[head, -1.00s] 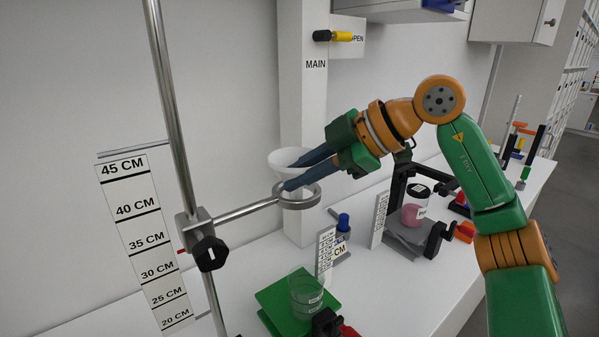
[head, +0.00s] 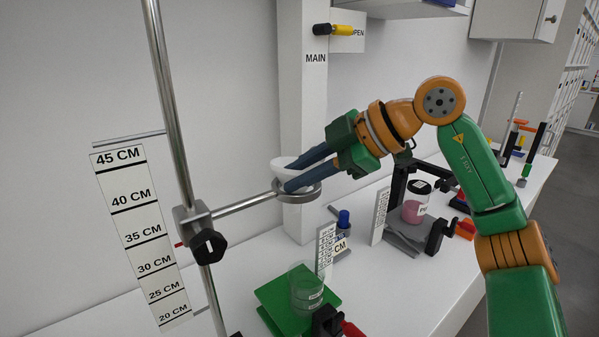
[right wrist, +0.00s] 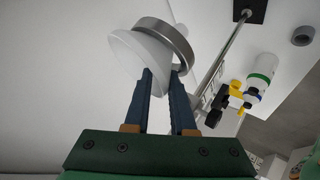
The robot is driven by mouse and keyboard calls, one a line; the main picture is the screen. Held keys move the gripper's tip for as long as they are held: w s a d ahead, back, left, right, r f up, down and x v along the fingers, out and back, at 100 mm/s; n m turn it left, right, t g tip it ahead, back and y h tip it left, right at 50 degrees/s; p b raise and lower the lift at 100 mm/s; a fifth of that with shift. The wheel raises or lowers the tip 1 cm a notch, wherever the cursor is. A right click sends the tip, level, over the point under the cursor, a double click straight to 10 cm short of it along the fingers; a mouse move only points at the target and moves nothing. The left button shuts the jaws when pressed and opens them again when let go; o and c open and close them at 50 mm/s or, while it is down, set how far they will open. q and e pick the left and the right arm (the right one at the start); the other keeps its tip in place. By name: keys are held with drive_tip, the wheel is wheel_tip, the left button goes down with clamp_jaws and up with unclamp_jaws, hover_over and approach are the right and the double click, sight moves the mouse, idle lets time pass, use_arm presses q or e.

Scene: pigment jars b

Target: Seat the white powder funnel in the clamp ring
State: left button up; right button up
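The white powder funnel (head: 281,165) is at the clamp ring in the head view; it also shows in the right wrist view (right wrist: 135,55). The grey clamp ring (head: 301,198) sits at the end of a metal rod and also shows in the right wrist view (right wrist: 179,42). The funnel's bowl is at the ring's top and looks tilted; the fingers hide part of it, and I cannot tell whether it rests fully in the ring. My right gripper (head: 288,176) has its blue fingers closed on the funnel, tips over the ring. My left gripper is out of view.
An upright stand pole (head: 172,110) with a black clamp knob (head: 208,247) is left of the ring, beside a height scale (head: 135,220). Below are a glass beaker (head: 306,290) on a green plate (head: 268,300) and a pink jar (head: 414,208). A white column (head: 303,110) stands behind.

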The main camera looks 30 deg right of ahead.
drive_tip(key=shift+s+f, duration=0.1)
drive_tip(key=shift+f, duration=0.15)
drive_tip(key=v, duration=0.7)
drive_tip(key=shift+r, duration=0.2)
